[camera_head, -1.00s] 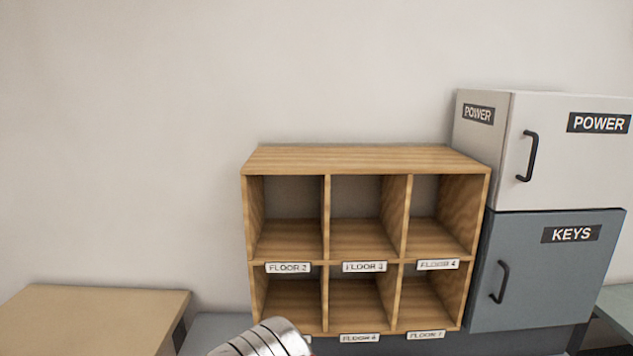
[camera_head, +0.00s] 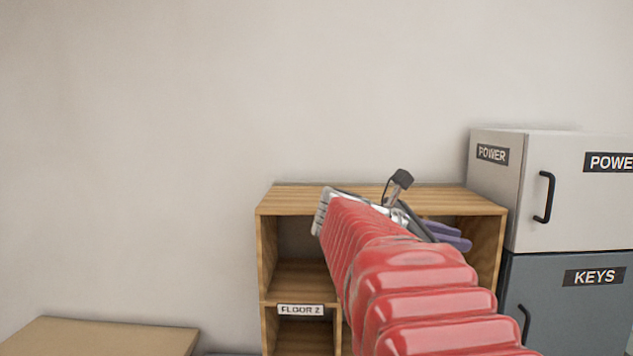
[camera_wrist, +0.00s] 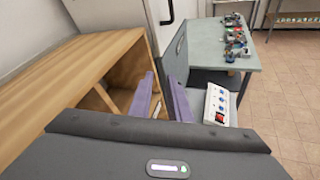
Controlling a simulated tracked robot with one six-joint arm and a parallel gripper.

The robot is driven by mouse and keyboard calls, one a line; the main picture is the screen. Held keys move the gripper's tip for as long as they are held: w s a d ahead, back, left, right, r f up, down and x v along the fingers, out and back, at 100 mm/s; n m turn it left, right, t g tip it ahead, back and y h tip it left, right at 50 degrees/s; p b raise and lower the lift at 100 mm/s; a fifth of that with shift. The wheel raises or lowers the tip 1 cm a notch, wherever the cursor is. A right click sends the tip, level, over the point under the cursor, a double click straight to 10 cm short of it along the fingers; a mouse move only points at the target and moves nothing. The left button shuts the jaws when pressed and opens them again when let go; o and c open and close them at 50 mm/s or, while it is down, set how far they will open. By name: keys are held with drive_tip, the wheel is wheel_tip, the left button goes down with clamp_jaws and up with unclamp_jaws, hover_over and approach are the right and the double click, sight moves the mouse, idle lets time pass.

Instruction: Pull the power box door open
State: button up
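The power box (camera_head: 570,205) is the light grey upper cabinet at the right of the head view. Its door is shut, with a black vertical handle (camera_head: 546,197) on its left side. The right edge of the door is cut off by the frame. My gripper (camera_head: 458,236) has purple fingers and is left of the box, in front of the wooden shelf, apart from the handle. In the wrist view my gripper (camera_wrist: 160,78) has its two fingers apart with nothing held. Part of a pale door with a dark handle (camera_wrist: 167,14) shows at the top there.
The blue-grey keys cabinet (camera_head: 590,315) is under the power box. The wooden shelf (camera_head: 285,200) stands left of both, partly hidden by my red arm. A brown tabletop (camera_head: 110,335) is at lower left. The wrist view shows a grey table (camera_wrist: 212,50) with small items and open tiled floor (camera_wrist: 290,110).

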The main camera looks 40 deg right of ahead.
sight(549, 193)
drive_tip(key=s+d+r+n+g+h, duration=0.1)
drive_tip(key=s+d+r+g, duration=0.3)
drive_tip(key=d+r, duration=0.3)
drive_tip(key=shift+s+d+r+n+h, duration=0.2)
drive_tip(key=shift+s+r+n+h, duration=0.15)
drive_tip(key=shift+r, duration=0.2)
drive_tip(key=x, duration=1.3)
drive_tip(key=shift+s+d+r, duration=0.1)
drive_tip(key=shift+s+d, duration=0.15)
drive_tip(key=shift+s, duration=0.05)
drive_tip(key=shift+c, duration=0.3)
clamp_jaws()
